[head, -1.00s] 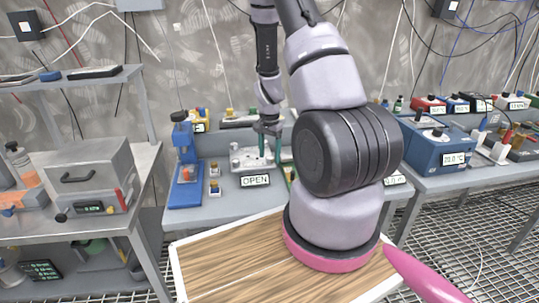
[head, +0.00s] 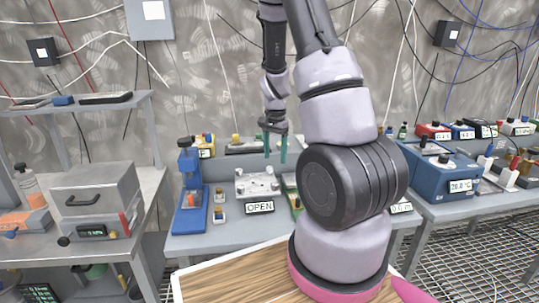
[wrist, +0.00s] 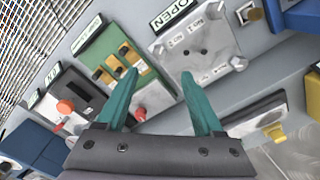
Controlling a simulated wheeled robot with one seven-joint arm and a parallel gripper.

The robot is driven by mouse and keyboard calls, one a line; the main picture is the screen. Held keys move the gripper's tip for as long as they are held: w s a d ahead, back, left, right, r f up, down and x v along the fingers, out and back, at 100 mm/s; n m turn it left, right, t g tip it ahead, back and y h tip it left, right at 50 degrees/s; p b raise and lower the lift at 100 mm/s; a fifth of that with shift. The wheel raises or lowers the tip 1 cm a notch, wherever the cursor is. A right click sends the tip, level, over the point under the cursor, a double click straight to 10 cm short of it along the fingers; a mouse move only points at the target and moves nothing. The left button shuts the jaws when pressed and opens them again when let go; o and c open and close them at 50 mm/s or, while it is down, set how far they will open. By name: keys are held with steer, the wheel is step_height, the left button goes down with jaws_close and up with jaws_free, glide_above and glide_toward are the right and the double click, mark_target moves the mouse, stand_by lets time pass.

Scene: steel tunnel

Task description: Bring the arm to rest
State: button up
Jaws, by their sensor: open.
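My gripper (head: 275,148) has teal fingers and hangs above the back of the middle bench, in front of the grey wall. In the wrist view my gripper (wrist: 160,98) is open, with nothing between its fingers. Below it on the bench is a silver metal fixture plate (head: 256,182) with an OPEN sign (head: 259,208) in front. The plate also shows in the wrist view (wrist: 190,52), beyond the fingertips. The gripper is apart from the plate and bench. My arm hides part of the bench to the right.
A blue press (head: 190,190) stands left of the plate, with small blocks beside it. A green-and-yellow board (wrist: 125,62) lies next to the plate. A blue box with a display (head: 440,172) stands on the right bench. A grey oven-like box (head: 98,200) is on the left bench.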

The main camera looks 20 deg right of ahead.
steer(key=s+a+r+n+t+y, duration=0.1)
steer(key=s+a+r+n+t, duration=0.2)
steer(key=r, duration=0.7)
steer(key=s+a+r+y, duration=0.15)
steer(key=a+r, duration=0.25)
steer(key=r, duration=0.5)
steer(key=s+a+r+n+t, duration=0.2)
steer(key=s+a+r, duration=0.1)
steer(key=s+r, duration=0.2)
steer(key=s+a+r+n+t, duration=0.2)
steer(key=s+r, duration=0.4)
steer(key=s, duration=0.4)
steer(key=shift+a+r+n, duration=0.25)
steer(key=shift+a+n, duration=0.05)
steer(key=shift+a, duration=0.25)
